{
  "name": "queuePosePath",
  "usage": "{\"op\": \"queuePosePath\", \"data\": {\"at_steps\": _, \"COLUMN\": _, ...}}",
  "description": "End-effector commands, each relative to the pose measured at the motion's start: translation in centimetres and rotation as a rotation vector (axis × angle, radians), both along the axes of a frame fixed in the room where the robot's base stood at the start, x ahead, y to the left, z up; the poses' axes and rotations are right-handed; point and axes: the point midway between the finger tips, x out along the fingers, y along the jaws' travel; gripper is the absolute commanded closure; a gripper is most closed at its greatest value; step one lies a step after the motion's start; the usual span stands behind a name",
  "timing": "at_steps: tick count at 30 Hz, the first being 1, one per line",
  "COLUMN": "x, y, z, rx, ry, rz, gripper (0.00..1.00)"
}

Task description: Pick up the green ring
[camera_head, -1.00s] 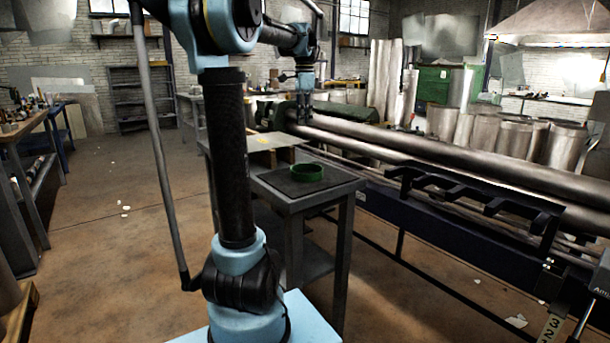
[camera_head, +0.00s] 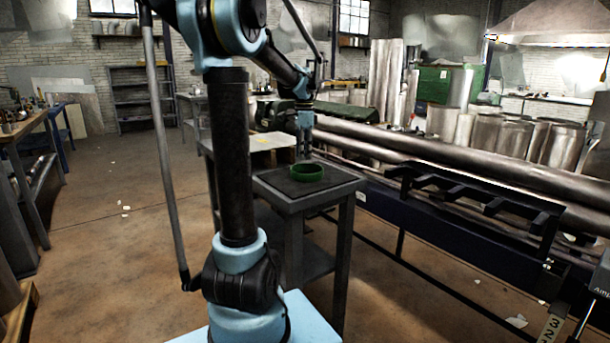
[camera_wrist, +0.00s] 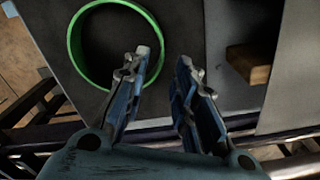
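The green ring (camera_head: 307,172) lies flat on a dark mat on a small grey table (camera_head: 348,183). It also shows in the wrist view (camera_wrist: 75,40), at the upper left, with its right side partly behind a finger. My gripper (camera_head: 305,158) points down just above the ring's far side in the head view. In the wrist view my gripper (camera_wrist: 165,60) has its two fingers apart with nothing between them. The left finger overlaps the ring's right rim in the picture; whether it touches cannot be told.
A wooden block (camera_wrist: 249,62) lies to the right of the fingers in the wrist view. A long machine with metal pipes (camera_head: 450,180) and a black rack (camera_head: 480,205) stands right of the table. Open floor (camera_head: 120,250) lies to the left.

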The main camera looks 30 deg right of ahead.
Motion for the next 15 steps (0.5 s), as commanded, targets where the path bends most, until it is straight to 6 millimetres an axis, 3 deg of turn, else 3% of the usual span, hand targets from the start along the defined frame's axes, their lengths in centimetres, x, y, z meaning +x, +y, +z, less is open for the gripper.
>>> {"op": "queuePosePath", "data": {"at_steps": 9, "x": 0.2, "y": 0.0, "z": -3.8, "rx": 0.0, "ry": 0.0, "rz": 0.0, "gripper": 0.74}}
{"op": "queuePosePath", "data": {"at_steps": 15, "x": 0.2, "y": 0.0, "z": -4.3, "rx": 0.0, "ry": 0.0, "rz": 0.0, "gripper": 0.74}}
